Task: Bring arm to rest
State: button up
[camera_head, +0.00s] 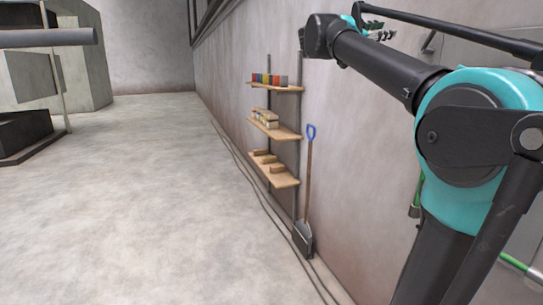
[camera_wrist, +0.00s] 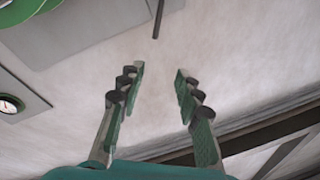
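My arm is raised at the right of the head view, its black and teal links reaching up and to the left. My gripper (camera_head: 378,30) shows only in part at the top of the head view, behind the arm links. In the wrist view, my gripper (camera_wrist: 158,82) has its two fingers apart with nothing between them. Beyond the fingers is a pale wall, with no contact visible.
Shelves (camera_head: 287,134) with coloured items and boxes stand against the wall. A shovel (camera_head: 308,190) with a blue handle leans beside them. Cables (camera_head: 250,185) run along the wall's foot. A gauge (camera_wrist: 10,104) shows at the wrist view's left.

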jog(key=s+d+f+n+g+y, duration=0.15)
jog(key=s+f+n+y, duration=0.3)
jog(key=f, duration=1.65)
jog(key=s+a+f+n+g+y, duration=0.1)
jog(key=s+f+n+g+y, duration=0.25)
jog(key=f, duration=1.75)
jog(key=s+a+f+n+y, duration=0.3)
jog(key=s+a+f, duration=0.1)
jog(key=f, duration=0.5)
jog(key=s+a+f+n+y, duration=0.3)
jog(key=s+f, duration=0.4)
jog(key=f, duration=0.3)
jog(key=s+a+f+n+y, duration=0.4)
jog(key=s+a+f+n, duration=0.1)
jog(key=f, duration=0.5)
jog(key=shift+s+a, duration=0.65)
jog(key=shift+f, duration=0.1)
